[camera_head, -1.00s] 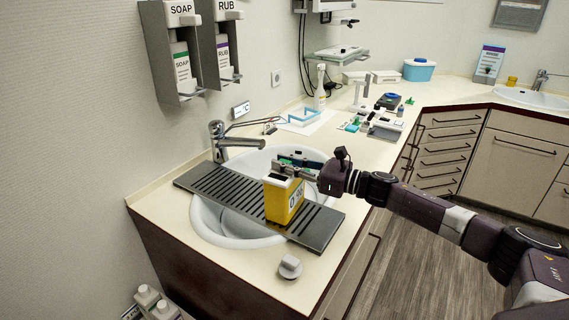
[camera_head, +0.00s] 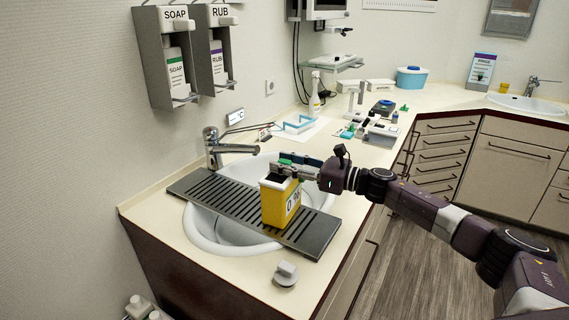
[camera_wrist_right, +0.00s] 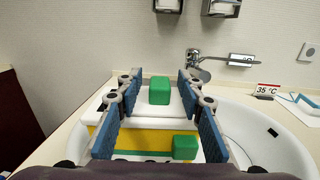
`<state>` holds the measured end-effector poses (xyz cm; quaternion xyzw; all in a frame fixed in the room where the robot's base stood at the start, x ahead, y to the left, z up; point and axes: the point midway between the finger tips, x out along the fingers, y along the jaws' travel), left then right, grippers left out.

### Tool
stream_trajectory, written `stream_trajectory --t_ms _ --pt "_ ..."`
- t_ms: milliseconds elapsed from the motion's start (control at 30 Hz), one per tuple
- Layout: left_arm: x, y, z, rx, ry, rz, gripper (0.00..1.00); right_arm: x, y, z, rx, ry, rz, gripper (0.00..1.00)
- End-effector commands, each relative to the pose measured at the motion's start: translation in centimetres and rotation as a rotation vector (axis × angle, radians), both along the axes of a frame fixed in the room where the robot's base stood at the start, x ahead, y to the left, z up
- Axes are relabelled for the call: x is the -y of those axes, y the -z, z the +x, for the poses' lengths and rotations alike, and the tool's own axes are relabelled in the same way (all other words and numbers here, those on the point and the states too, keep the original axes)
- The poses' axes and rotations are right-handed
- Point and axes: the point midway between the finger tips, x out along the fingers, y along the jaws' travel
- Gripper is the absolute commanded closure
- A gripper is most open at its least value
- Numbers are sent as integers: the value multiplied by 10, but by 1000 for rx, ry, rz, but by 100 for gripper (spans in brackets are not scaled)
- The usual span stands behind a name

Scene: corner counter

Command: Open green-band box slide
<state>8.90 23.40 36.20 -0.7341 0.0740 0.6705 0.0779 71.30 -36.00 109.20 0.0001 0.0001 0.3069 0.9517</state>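The yellow box (camera_head: 279,206) with a white top stands upright on the dark slatted rack across the sink. A dark patch shows on its top in the head view. In the right wrist view, the box's white top (camera_wrist_right: 145,108) carries a green block (camera_wrist_right: 159,91). A second green block (camera_wrist_right: 185,147) sits lower, on the near side, by a green strip. My right gripper (camera_head: 291,168) is at the box's top, behind it in the head view. In the wrist view its blue-padded fingers (camera_wrist_right: 160,115) are spread apart, with the green blocks between them; contact cannot be told. My left gripper is out of view.
The rack (camera_head: 215,200) spans the white sink (camera_head: 205,236), with a faucet (camera_head: 212,148) behind. A grey knob-like object (camera_head: 286,273) lies on the front counter. Soap and rub dispensers hang on the wall.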

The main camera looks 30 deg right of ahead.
Motion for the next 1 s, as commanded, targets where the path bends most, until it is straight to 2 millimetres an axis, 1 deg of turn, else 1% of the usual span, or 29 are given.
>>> stream_trajectory --t_ms 133,267,700,900,1000 --pt "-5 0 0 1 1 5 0 1 0 -1 0 0 0 65" --pt "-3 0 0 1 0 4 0 6 1 -8 -1 1 0 65" --pt "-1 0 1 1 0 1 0 45 2 -62 -4 0 -3 65" --pt "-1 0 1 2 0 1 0 59 2 -82 -4 0 -2 65" --pt "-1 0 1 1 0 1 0 64 2 -89 -4 2 -1 65"
